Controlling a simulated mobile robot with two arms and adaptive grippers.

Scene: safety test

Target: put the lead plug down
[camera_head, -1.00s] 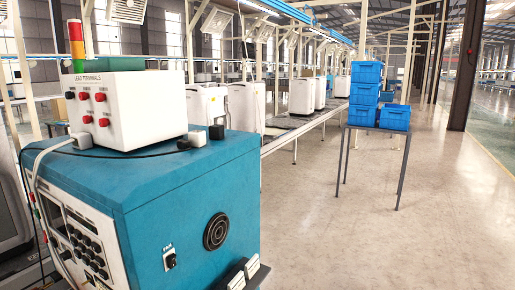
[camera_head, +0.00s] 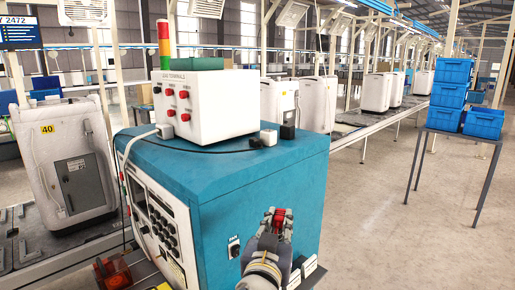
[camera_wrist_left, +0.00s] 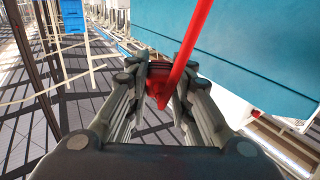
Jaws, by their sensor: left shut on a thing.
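My left gripper (camera_head: 277,216) shows in the head view in front of the teal cabinet's right side. It is shut on a red lead plug (camera_head: 279,222). In the left wrist view the plug (camera_wrist_left: 159,82) sits between the two fingers (camera_wrist_left: 160,92), and a red lead (camera_wrist_left: 188,45) runs up from it. The plug is held in the air, beside the cabinet (camera_wrist_left: 250,45). The white lead terminals box (camera_head: 208,110) with red and dark terminals stands on top of the cabinet (camera_head: 225,178). My right gripper is not in view.
A black lead with small plugs (camera_head: 268,137) lies on the cabinet top. A white plug (camera_head: 165,131) is by the box's left corner. A signal light (camera_head: 164,45) stands behind the box. Blue crates (camera_head: 450,95) sit on a table at right. Floor between is clear.

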